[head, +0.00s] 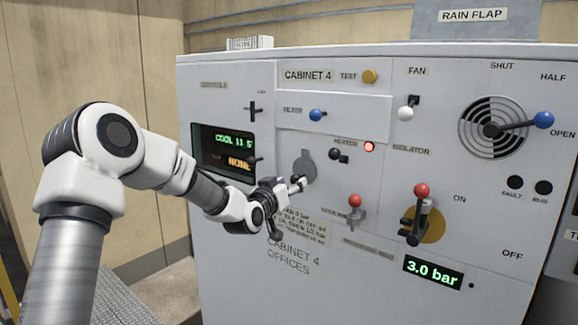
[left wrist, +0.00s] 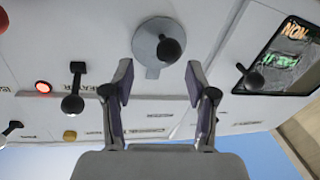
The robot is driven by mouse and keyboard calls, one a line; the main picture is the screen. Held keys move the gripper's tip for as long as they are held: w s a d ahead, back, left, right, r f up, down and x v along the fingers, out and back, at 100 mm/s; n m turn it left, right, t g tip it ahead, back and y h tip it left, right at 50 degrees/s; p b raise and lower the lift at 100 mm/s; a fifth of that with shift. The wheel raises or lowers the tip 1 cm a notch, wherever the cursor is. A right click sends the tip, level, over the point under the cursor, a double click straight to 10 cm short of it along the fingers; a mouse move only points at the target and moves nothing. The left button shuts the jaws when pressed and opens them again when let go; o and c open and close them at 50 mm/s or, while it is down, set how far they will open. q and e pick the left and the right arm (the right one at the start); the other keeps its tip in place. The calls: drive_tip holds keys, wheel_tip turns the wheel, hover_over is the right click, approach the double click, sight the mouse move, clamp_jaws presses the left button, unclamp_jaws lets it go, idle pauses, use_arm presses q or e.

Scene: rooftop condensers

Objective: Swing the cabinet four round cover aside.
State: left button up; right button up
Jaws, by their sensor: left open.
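The round cover (head: 304,165) is a grey disc on the white front of cabinet 4, left of the heater switch. My left gripper (head: 287,208) is just below and in front of it and hides its lower edge. In the left wrist view the cover (left wrist: 152,35) shows as a grey disc with a dark round knob (left wrist: 169,49) on it. The open fingers of my left gripper (left wrist: 159,82) stand apart with nothing between them, and the knob lies beyond their tips. I see no clear contact. My right gripper is not in view.
A dark screen (head: 222,150) sits left of the cover. The heater switch (head: 340,155), a red-knobbed lever (head: 355,210) and the isolator handle (head: 420,215) project to its right. The blue filter knob (head: 317,114) is above. Free floor shows left of the cabinet.

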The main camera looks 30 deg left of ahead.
sight(295, 180)
use_arm(q)
drive_tip(key=w, duration=0.1)
drive_tip(key=w+a+p, duration=0.1)
drive_tip(key=w, duration=0.3)
drive_tip(key=shift+a+f+p, duration=0.3)
drive_tip(key=shift+a, duration=0.1)
drive_tip(key=shift+s+d+r, duration=0.25)
drive_tip(key=shift+d, duration=0.15)
drive_tip(key=c, duration=0.5)
drive_tip(key=shift+a+f, duration=0.15)
drive_tip(key=shift+a, duration=0.1)
clamp_jaws()
drive_tip(key=shift+w, duration=0.1)
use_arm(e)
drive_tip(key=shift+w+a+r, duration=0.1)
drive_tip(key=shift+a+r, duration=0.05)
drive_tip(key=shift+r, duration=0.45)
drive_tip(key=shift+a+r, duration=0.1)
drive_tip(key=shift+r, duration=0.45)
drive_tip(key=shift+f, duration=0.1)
